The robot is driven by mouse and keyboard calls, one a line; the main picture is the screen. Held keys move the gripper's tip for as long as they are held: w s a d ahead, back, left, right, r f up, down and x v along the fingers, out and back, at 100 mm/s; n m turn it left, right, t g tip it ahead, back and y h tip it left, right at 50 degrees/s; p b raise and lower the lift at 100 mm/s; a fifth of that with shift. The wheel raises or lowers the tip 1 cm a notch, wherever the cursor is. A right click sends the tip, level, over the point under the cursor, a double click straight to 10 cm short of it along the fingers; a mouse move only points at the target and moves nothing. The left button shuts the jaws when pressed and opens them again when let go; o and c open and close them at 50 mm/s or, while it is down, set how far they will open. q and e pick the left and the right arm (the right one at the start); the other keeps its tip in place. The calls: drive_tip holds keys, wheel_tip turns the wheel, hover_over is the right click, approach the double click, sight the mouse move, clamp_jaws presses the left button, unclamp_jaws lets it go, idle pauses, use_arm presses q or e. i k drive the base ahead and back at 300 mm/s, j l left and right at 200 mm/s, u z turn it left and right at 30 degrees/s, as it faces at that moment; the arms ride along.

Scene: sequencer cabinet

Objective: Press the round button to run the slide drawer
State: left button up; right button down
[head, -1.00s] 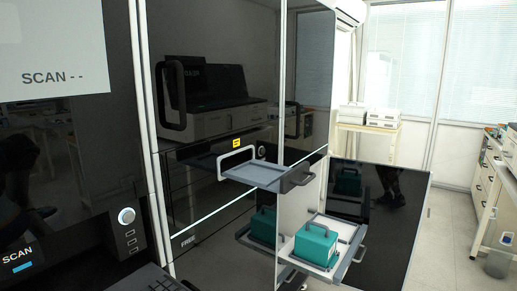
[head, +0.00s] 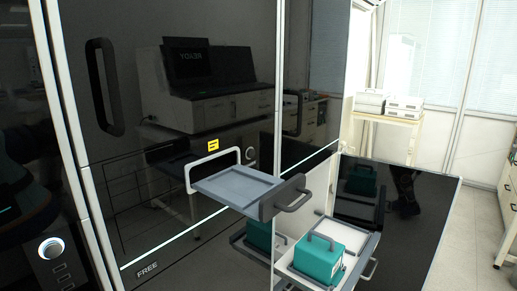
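The round button (head: 51,248) is a silver-white knob with a lit ring, low at the left edge on the dark control panel. The slide drawer (head: 236,186) is a grey flat tray sticking out of the cabinet front, with a white loop frame at its back left and a dark handle (head: 292,200) at its right end. The tray looks empty. Neither of my grippers shows in the head view.
Below the tray, a lower drawer (head: 364,265) stands out with a teal handled box (head: 318,258) on it. A dark door (head: 415,222) stands open at the right. The cabinet front (head: 170,60) reads "FREE" low down. A side table (head: 398,125) with white boxes stands behind.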

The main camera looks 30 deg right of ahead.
sight(251, 153)
drive_tip(key=i+l, duration=0.15)
drive_tip(key=l, duration=0.2)
drive_tip(key=i+l, duration=0.1)
drive_tip(key=l, duration=0.2)
drive_tip(key=i+l, duration=0.15)
drive_tip(key=l, duration=0.2)
drive_tip(key=i+l, duration=0.15)
drive_tip(key=l, duration=0.2)
